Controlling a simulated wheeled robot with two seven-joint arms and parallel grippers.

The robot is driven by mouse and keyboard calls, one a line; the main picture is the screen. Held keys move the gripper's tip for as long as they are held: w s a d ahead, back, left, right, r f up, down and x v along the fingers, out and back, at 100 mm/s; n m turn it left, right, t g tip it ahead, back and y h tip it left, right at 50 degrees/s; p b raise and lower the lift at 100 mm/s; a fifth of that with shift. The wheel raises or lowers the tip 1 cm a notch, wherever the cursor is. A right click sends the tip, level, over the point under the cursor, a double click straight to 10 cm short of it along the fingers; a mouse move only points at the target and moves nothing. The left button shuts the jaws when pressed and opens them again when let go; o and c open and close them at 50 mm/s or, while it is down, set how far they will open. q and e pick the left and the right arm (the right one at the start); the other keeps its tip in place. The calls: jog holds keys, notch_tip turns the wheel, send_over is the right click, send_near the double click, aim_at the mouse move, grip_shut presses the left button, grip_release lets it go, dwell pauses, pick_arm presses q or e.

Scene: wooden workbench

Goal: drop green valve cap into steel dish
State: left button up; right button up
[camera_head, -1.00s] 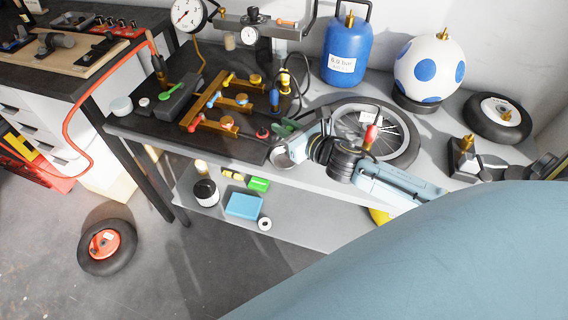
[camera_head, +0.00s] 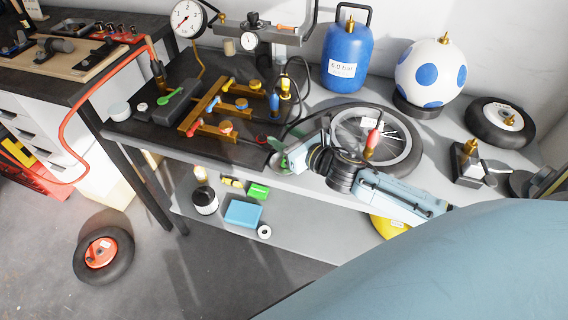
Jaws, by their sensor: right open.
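My right gripper (camera_head: 281,153) is open at the front edge of the bench, just right of the black mat. The steel dish (camera_head: 273,161) is at the bench edge under its fingers and mostly hidden by them. A small green patch (camera_head: 283,163) shows between the fingers and the dish. I cannot tell whether it is the green valve cap or part of a finger, nor whether it touches the dish. My left gripper is out of view.
A spoked wheel (camera_head: 400,135) lies right of the gripper, under my forearm. A wooden rack with coloured valves (camera_head: 205,128) stands on the black mat to the left. A blue tank (camera_head: 347,55) and a spotted ball (camera_head: 430,72) stand behind. A lower shelf (camera_head: 300,225) holds small items.

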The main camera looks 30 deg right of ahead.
jog(key=v, duration=1.3)
jog(key=shift+s, duration=0.2)
